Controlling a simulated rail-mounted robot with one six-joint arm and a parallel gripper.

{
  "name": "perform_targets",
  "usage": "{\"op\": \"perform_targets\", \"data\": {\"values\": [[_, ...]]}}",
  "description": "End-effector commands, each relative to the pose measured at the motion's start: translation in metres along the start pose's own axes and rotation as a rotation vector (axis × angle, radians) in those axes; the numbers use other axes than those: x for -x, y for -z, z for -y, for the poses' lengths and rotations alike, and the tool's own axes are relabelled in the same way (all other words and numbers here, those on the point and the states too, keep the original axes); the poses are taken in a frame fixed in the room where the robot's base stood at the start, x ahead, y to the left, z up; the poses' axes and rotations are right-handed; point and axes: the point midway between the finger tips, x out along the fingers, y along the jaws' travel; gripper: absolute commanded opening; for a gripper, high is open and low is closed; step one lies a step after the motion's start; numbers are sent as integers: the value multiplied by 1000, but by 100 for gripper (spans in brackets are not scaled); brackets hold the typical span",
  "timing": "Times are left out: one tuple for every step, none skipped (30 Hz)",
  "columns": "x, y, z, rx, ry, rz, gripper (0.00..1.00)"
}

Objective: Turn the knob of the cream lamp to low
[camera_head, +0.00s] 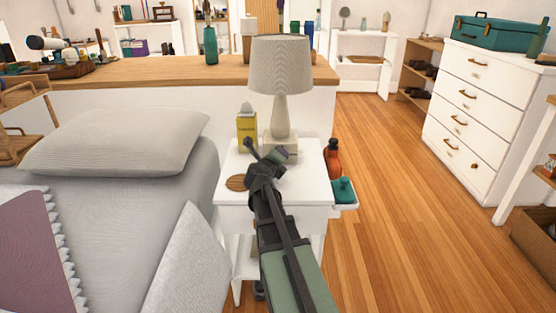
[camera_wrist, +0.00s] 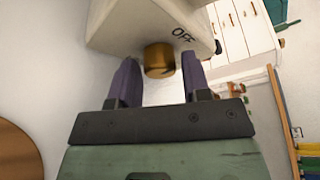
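The cream lamp (camera_head: 285,115) stands on the white nightstand (camera_head: 313,187), with a grey shade and a square base. In the wrist view its base (camera_wrist: 140,25) fills the top, with the word OFF on the face. The brass knob (camera_wrist: 159,60) sticks out below it, between the two purple fingers of my gripper (camera_wrist: 158,82). The fingers are apart, with a gap on both sides of the knob. In the head view my gripper (camera_head: 268,153) is at the front of the lamp base and hides the knob.
A yellow box (camera_head: 246,130) stands left of the lamp, and a round wooden coaster (camera_head: 237,183) lies near the front left. An orange bottle (camera_head: 333,158) and a teal container (camera_head: 344,190) sit at the nightstand's right side. The bed (camera_head: 120,210) is to the left.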

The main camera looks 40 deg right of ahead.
Motion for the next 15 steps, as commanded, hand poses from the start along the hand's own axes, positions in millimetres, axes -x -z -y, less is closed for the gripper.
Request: {"op": "perform_targets", "data": {"values": [[0, 0, 0, 0, 0, 0, 36], [0, 0, 0, 0, 0, 0, 31], [0, 0, 0, 0, 0, 0, 25], [0, 0, 0, 0, 0, 0, 21], [0, 0, 0, 0, 0, 0, 16], [0, 0, 0, 0, 0, 0, 10], [0, 0, 0, 0, 0, 0, 10], [0, 0, 0, 0, 0, 0, 10], [0, 0, 0, -1, -1, 0, 10], [0, 0, 0, -2, -1, 0, 10], [0, 0, 0, -4, -2, 0, 10], [0, 0, 0, -9, -4, 0, 10], [0, 0, 0, -13, -6, 0, 10], [0, 0, 0, -19, -8, 0, 10], [0, 0, 1, -28, -12, 0, 10]]}}
